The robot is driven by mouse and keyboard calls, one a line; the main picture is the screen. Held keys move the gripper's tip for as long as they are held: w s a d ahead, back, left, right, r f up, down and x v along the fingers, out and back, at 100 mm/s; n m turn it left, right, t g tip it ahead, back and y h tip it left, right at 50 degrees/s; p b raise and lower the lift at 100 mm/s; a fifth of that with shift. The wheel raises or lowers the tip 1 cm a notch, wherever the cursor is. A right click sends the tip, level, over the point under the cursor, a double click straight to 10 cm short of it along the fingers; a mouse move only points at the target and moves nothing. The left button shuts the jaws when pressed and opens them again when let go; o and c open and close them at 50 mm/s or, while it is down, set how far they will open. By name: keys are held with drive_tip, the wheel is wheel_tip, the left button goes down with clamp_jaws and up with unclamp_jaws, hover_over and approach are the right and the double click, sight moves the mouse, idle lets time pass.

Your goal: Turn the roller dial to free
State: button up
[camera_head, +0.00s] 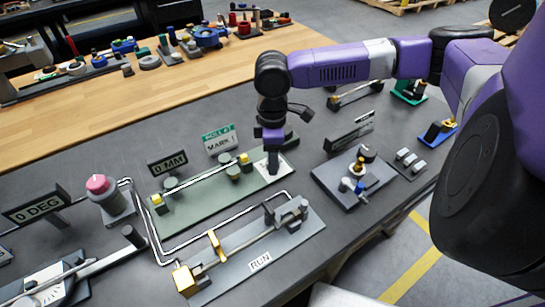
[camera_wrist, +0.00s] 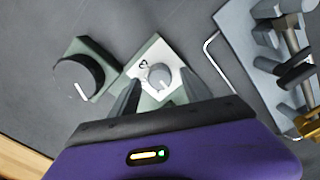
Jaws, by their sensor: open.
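A small grey round dial (camera_wrist: 158,77) sits on a white plate (camera_wrist: 172,54) with a dark curved mark beside it. I take it for the roller dial; any wording is too small to read. In the wrist view, my gripper (camera_wrist: 160,86) is open, with one finger on each side of the dial. I cannot tell whether the fingers touch it. In the head view, my gripper (camera_head: 272,168) points down over the right end of the green roller base (camera_head: 190,212). There it hides the dial.
A black knob (camera_wrist: 78,78) with a white mark stands left of the dial in the wrist view. Signs reading "0 MM" (camera_head: 168,164) and "MARK" (camera_head: 220,142) stand behind the green base. The RUN fixture (camera_head: 248,255) with bent tubing lies in front.

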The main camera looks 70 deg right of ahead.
wheel_tip(320, 180, up, 7)
drive_tip(key=shift+r, duration=0.15)
drive_tip(key=shift+s, duration=0.1)
idle(0.7)
